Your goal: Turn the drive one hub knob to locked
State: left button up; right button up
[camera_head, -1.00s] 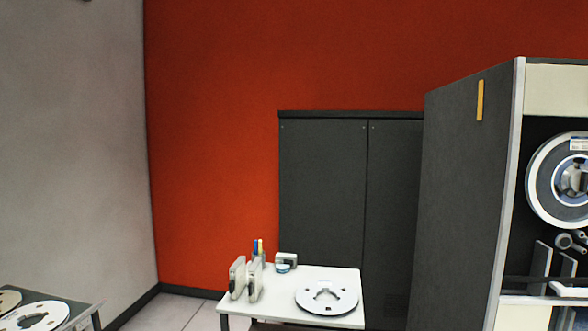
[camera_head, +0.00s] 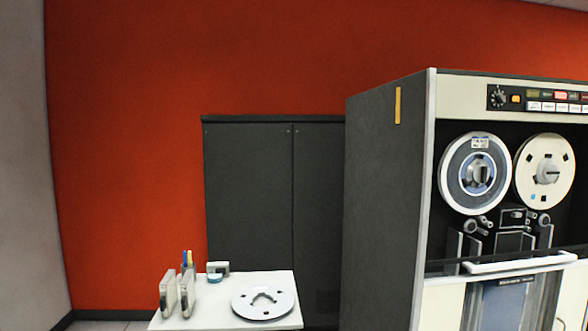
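A tape drive cabinet (camera_head: 388,210) with a dark grey side stands at the right. Its open front bay holds two reels: a left reel (camera_head: 474,173) with a grey-blue ring and a hub knob (camera_head: 479,174) at its centre, and a cream right reel (camera_head: 544,171) with a pale hub knob (camera_head: 548,172). I cannot tell from here whether either knob is locked, nor read which drive this is. Neither of my grippers is in view.
A white table (camera_head: 215,318) with a loose reel (camera_head: 264,303), upright cases (camera_head: 177,292) and a pen holder (camera_head: 188,268) stands left of the drive. A dark cupboard (camera_head: 250,200) is behind it. A white bar (camera_head: 520,263) crosses the drive's front below the reels.

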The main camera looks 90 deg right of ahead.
aim_at(480, 173)
jog(key=u, duration=1.25)
jog(key=i, duration=0.1)
jog(key=z, duration=2.9)
jog(key=i, duration=0.3)
jog(key=z, duration=2.2)
jog(key=k, duration=0.45)
jog(key=z, duration=0.45)
jog(key=i, duration=1.6)
jog(key=u, duration=0.5)
